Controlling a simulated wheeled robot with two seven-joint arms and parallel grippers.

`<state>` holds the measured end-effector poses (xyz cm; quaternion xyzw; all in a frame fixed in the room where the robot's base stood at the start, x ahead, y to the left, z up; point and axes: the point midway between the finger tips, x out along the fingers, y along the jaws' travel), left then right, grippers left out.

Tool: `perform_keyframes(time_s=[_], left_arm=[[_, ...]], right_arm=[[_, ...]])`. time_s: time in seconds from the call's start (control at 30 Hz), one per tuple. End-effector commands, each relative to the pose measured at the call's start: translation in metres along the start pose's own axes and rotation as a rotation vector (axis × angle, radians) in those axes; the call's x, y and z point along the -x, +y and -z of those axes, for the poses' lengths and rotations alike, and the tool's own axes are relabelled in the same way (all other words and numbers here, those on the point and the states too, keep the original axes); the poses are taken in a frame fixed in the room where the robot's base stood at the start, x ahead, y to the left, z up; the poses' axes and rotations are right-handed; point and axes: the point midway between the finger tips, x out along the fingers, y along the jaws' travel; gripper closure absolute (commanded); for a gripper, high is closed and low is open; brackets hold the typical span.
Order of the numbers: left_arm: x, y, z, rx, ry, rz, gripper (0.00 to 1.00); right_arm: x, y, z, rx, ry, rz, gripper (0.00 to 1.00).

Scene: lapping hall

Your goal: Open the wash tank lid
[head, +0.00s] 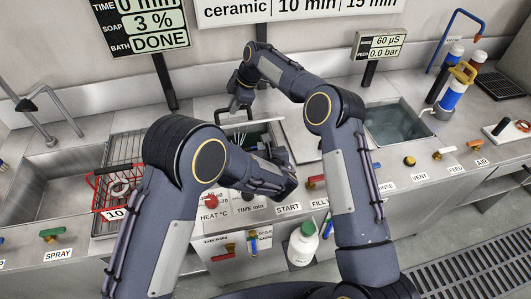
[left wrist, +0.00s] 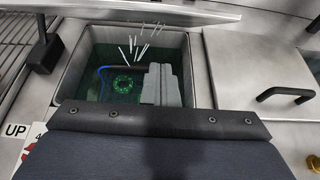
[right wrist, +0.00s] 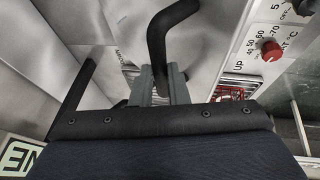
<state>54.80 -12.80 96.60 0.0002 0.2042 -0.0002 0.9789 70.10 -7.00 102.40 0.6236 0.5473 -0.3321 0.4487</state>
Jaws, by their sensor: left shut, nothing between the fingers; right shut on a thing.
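My right gripper (head: 240,104) is at the back of the tank. In the right wrist view it is shut on a bent black handle (right wrist: 164,45), with steel surfaces behind.
A closed steel cover with a black handle (left wrist: 284,94) lies right of the tank. A black lever (left wrist: 44,50) stands at its left. A wire rack (head: 128,152) and a sink (head: 55,185) are further left. A filled basin (head: 398,125) is at right.

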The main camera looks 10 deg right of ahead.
Motion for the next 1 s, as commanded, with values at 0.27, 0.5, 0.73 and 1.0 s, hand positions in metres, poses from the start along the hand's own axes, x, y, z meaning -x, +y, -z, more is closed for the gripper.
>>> perform_keyframes(time_s=[0.27, 0.5, 0.73, 1.0], left_arm=[[-0.034, 0.000, -0.022, 0.005, -0.002, 0.000, 1.00], [-0.037, 0.000, -0.038, 0.002, 0.000, 0.000, 1.00], [-0.037, 0.000, -0.038, 0.001, 0.001, 0.000, 1.00], [-0.040, 0.000, -0.055, 0.002, -0.003, 0.000, 1.00]], right_arm=[[-0.005, 0.001, -0.008, -0.004, -0.014, -0.007, 1.00], [-0.005, 0.001, -0.008, -0.004, -0.014, -0.007, 1.00], [-0.005, 0.001, -0.008, -0.004, -0.013, -0.007, 1.00], [-0.005, 0.001, -0.008, -0.004, -0.013, -0.006, 1.00]])
